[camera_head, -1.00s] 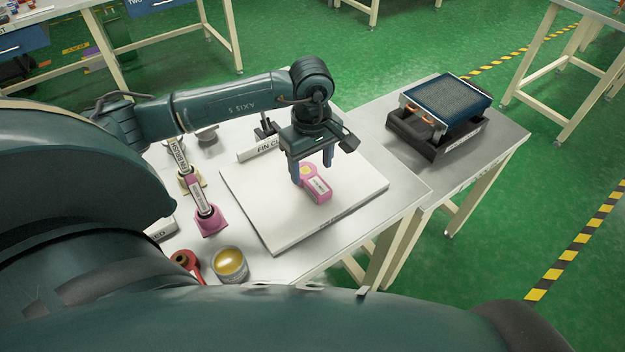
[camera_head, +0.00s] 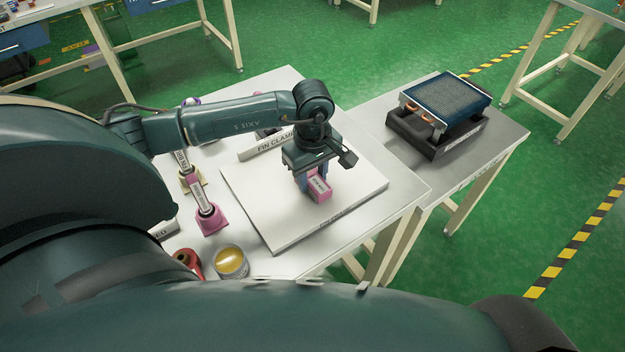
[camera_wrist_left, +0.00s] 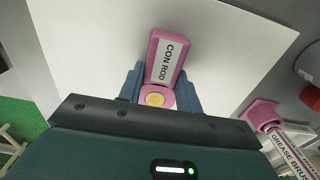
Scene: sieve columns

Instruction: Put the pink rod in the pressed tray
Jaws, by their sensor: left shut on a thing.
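The pink rod (camera_head: 320,190), labelled CON ROD, is on the white board (camera_head: 262,213). My left gripper (camera_head: 312,180) points down over it and is shut on its round end. In the left wrist view the rod (camera_wrist_left: 166,58) extends out beyond the two blue fingers (camera_wrist_left: 158,88), with the yellow-centred round end between them. I cannot tell whether the rod still touches the board. A white label ending in "ED" (camera_head: 163,228) shows at the left table edge, partly hidden by my arm; the tray itself is not clearly visible. My right gripper is not in view.
Two labelled brushes, one on a pink base (camera_head: 211,219), stand left of the board. A tin with yellow contents (camera_head: 231,262) and a red item (camera_head: 187,261) are near the front. A FIN CLAMP sign (camera_head: 270,146) stands behind. A finned block (camera_head: 446,103) sits on the side table.

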